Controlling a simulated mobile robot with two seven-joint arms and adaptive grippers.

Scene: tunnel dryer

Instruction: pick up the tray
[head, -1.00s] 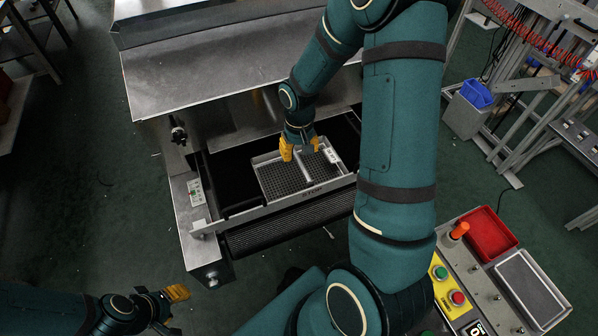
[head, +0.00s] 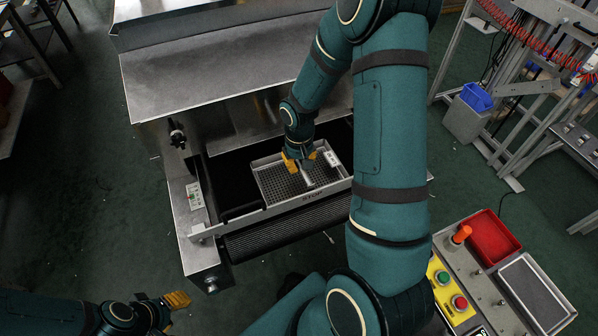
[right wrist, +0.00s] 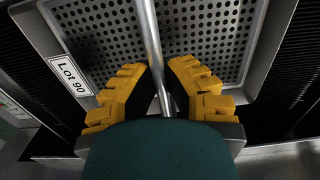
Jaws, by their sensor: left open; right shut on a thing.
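The tray (head: 272,184) is a shallow metal tray with a perforated floor, resting on the dark belt of the dryer. A metal bar handle (head: 307,177) runs across its middle, also seen in the right wrist view (right wrist: 150,40). A white label reading "Lot 90" (right wrist: 70,75) is on its rim. My right gripper (head: 301,162) is down at the tray, its yellow fingers on either side of the handle and shut on it; they also show in the right wrist view (right wrist: 163,85). My left gripper (head: 178,300) is open and empty, well away at the lower left.
A stop bar (head: 270,210) crosses the belt just in front of the tray. The dryer's metal hood (head: 220,75) stands behind it. A control panel with buttons (head: 450,288) and a red bin (head: 488,238) are at the lower right. Open floor lies left.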

